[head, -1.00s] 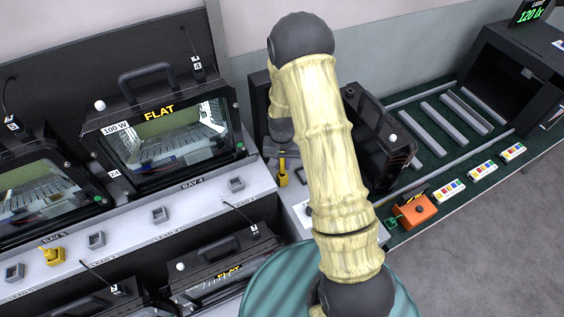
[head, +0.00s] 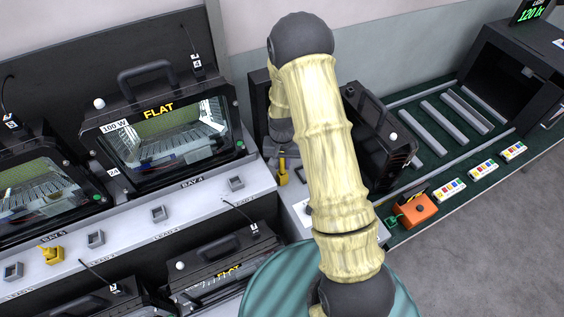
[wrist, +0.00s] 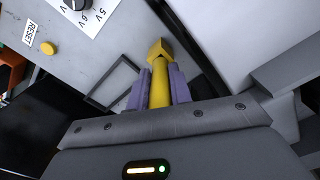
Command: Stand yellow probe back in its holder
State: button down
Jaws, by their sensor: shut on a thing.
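The yellow probe (wrist: 160,86) is held between the two purple fingers of my gripper (wrist: 158,88) in the wrist view. Its angular yellow end sticks out past the fingertips, over the grey panel. In the head view the yellow probe (head: 283,172) shows below my dark wrist, at the right end of the grey ledge. My fingers are mostly hidden there by my arm. A dark rectangular outline (wrist: 113,80) lies on the panel left of the probe; I cannot tell whether it is the holder.
The panel has a yellow button (wrist: 47,48) by a RESET label and a dial (wrist: 76,4). Floodlight housings (head: 170,135) stand left; another dark housing (head: 380,140) is right of my arm. The grey ledge (head: 125,225) carries small square sockets and a yellow plug (head: 52,254).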

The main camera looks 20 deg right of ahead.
jog(key=c, duration=1.2)
grip_release()
notch_tip(320, 180, up, 17)
jog(key=b, duration=0.3)
jog(key=shift+r+b, duration=0.2)
jog(key=shift+b, duration=0.1)
jog(key=shift+s, duration=0.15)
jog(key=s+n+t, duration=0.1)
jog(key=s, duration=0.4)
jog(key=s+n, duration=0.1)
jog(key=s, duration=0.4)
jog(key=s+n+t, duration=0.1)
jog(key=s, duration=0.5)
jog(key=shift+n+t, duration=0.3)
